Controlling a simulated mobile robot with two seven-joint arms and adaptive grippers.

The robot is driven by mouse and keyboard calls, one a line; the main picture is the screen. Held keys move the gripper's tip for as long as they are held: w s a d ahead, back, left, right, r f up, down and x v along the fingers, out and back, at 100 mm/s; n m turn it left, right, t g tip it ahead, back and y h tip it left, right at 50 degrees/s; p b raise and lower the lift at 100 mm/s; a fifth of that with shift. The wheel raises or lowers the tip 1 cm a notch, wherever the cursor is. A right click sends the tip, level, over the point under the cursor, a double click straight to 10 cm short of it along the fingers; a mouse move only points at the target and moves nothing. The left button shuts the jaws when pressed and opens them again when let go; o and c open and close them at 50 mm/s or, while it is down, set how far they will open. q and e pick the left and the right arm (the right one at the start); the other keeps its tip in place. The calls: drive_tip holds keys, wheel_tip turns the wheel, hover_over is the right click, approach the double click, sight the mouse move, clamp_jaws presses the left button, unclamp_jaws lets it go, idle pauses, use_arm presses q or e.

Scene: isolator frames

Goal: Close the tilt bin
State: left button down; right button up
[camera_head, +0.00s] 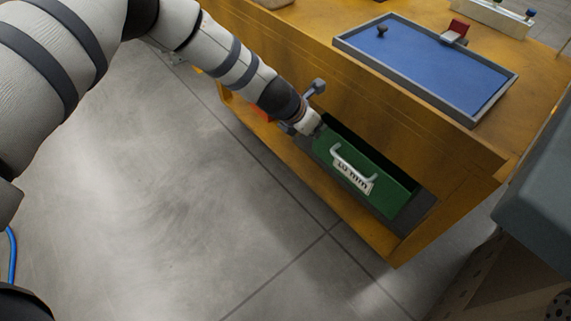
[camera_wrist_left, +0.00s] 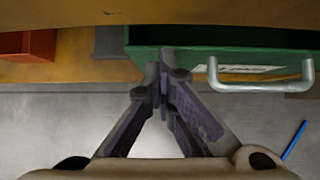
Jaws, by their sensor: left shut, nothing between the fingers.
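The green tilt bin (camera_head: 390,187) sits in the lower opening of the yellow workbench, with a silver handle (camera_head: 350,164) and a white label on its front. A dark gap shows along its upper edge, so it looks tilted outward. In the left wrist view the bin's green front (camera_wrist_left: 235,37) spans the upper right, with the handle (camera_wrist_left: 262,85) at right. My left gripper (camera_head: 313,127) is shut and empty at the bin's left end. Its fingertips (camera_wrist_left: 165,62) overlap the bin's lower left edge in the wrist view; contact is unclear. My right gripper is out of view.
The yellow workbench (camera_head: 440,160) carries a grey-rimmed blue tray (camera_head: 430,70) with small items. A red bin (camera_wrist_left: 28,45) lies left of the green one, partly hidden in the head view. Grey floor (camera_head: 180,200) is clear in front. A grey-blue object (camera_head: 540,170) stands at right.

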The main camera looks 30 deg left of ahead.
use_arm(q)
drive_tip(key=shift+r, duration=0.2)
drive_tip(key=v, duration=1.1)
drive_tip(key=shift+s+r, duration=0.2)
drive_tip(key=shift+s, duration=0.1)
